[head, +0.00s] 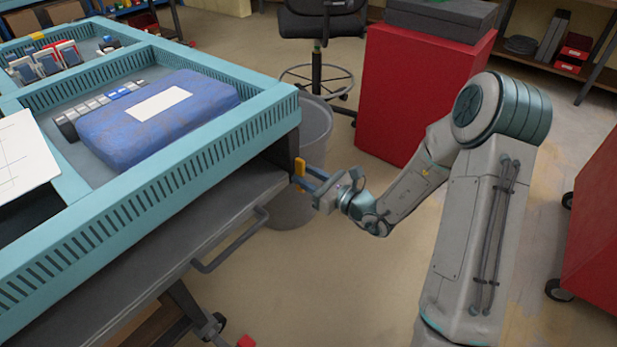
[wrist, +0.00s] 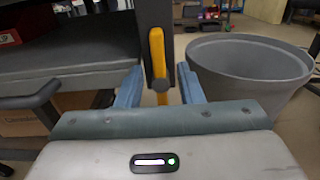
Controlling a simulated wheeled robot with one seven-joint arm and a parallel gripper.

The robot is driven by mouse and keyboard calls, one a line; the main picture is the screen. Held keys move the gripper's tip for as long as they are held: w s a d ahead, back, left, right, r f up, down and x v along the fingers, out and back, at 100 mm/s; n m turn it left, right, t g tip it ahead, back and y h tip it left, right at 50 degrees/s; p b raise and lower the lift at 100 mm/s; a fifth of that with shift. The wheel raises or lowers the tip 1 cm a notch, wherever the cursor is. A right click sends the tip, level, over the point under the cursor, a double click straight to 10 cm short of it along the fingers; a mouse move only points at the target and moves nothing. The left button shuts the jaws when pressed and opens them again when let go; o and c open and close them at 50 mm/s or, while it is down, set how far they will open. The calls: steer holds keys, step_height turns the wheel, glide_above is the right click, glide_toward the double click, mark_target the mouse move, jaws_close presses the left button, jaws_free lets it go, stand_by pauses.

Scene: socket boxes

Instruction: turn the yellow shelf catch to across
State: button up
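The yellow shelf catch (head: 299,170) sits on the dark post at the near right corner of the workbench. In the wrist view the catch (wrist: 157,58) is a long yellow bar standing upright, with a dark round pivot near its lower part. My gripper (head: 312,179) reaches the catch from the right in the head view. In the wrist view its two blue fingers (wrist: 160,72) are open, one on each side of the catch, with visible gaps. The lower end of the catch is partly hidden behind my gripper body.
A grey bin (wrist: 250,65) stands just right of the post. The teal-edged bench (head: 150,205) holds a blue case (head: 205,92). A grey shelf (head: 190,225) with a handle lies below. A red cabinet (head: 405,90) stands behind my arm; open floor lies between.

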jaws_close()
steer(key=shift+r+m+p, duration=0.1)
steer(key=shift+m+p, duration=0.2)
steer(key=shift+p, duration=0.2)
steer(key=m+p, duration=0.1)
steer(key=p, duration=0.1)
steer(key=shift+w+r+m+p, duration=0.1)
steer(key=shift+r+m+p, duration=0.05)
steer(key=shift+m+p, duration=0.2)
steer(key=m+p, duration=0.5)
steer(key=f+m+p, duration=0.1)
steer(key=m+p, duration=0.3)
steer(key=m, duration=0.1)
steer(key=m+p, duration=0.5)
steer(key=shift+w+d+f+m+p, duration=0.25)
steer(key=shift+w+d+f+p, duration=0.05)
steer(key=shift+d+p, duration=0.05)
